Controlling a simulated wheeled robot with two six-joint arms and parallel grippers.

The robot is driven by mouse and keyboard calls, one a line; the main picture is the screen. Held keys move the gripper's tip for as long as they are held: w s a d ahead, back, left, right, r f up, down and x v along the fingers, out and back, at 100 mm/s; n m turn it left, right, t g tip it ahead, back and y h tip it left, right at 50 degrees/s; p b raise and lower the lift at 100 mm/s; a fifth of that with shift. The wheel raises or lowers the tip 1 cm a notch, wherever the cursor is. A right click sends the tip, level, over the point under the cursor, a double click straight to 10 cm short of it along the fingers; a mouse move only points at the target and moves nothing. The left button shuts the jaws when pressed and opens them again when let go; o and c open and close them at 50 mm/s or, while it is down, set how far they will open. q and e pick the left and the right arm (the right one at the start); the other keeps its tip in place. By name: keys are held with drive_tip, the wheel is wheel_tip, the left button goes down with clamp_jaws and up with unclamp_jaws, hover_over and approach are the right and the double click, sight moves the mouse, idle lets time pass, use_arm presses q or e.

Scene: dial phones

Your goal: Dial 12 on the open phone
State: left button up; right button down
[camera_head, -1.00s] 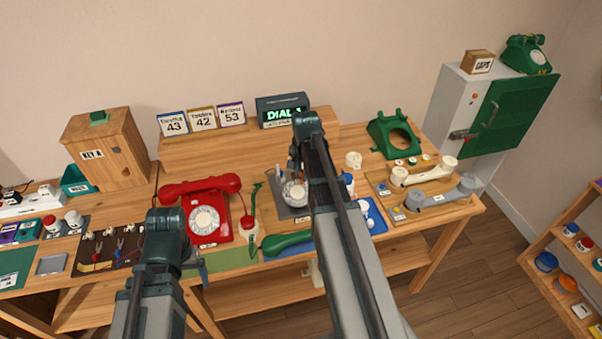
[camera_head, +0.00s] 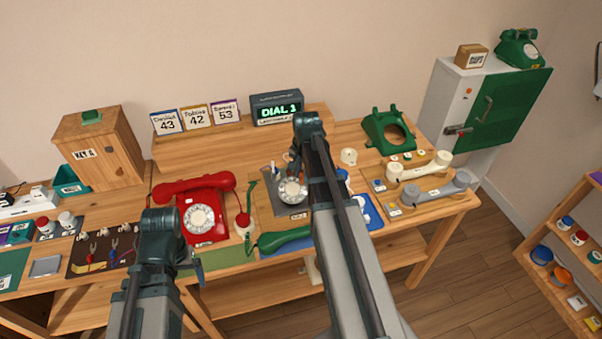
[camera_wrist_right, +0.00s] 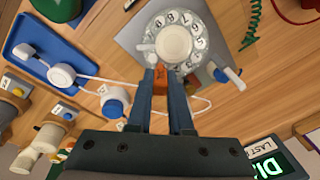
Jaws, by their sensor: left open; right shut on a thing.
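The open phone's dial (camera_head: 292,191) sits on a grey base on the bench. In the right wrist view the dial (camera_wrist_right: 174,42) has a ring of numbered holes and a pale centre. My right gripper (camera_wrist_right: 162,78) is shut on a small orange piece (camera_wrist_right: 160,83), with a white tip beyond it at the dial's rim. I cannot tell whether the tip sits in a hole. In the head view my right arm partly hides this gripper. A display (camera_head: 277,108) reads "DIAL 1". My left gripper (camera_head: 197,268) is open and empty, in front of the bench edge.
A red phone (camera_head: 203,215) stands left of the open phone. A green handset (camera_head: 284,240) lies in front. A blue tray (camera_wrist_right: 50,55) with white parts and a cable lies beside the dial. A green phone shell (camera_head: 388,130) and loose handsets (camera_head: 420,168) are at right.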

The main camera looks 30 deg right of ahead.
drive_tip(key=shift+s, duration=0.1)
drive_tip(key=shift+s+f, duration=0.25)
drive_tip(key=shift+s, duration=0.25)
drive_tip(key=shift+a+b, duration=0.1)
drive_tip(key=shift+b, duration=0.2)
drive_tip(key=shift+s+a+f, duration=0.2)
drive_tip(key=shift+s+f, duration=0.05)
drive_tip(key=shift+s, duration=0.25)
drive_tip(key=shift+r, duration=0.45)
drive_tip(key=shift+s+r+p, duration=0.3)
drive_tip(key=shift+r+p, duration=0.15)
drive_tip(key=shift+p, duration=0.2)
wheel_tip(320, 180, up, 6)
drive_tip(key=s+p, duration=0.2)
drive_tip(key=p, duration=0.4)
drive_tip(key=shift+s+a+r, duration=0.2)
drive_tip(key=shift+s+a, duration=0.15)
drive_tip(key=shift+s, duration=0.05)
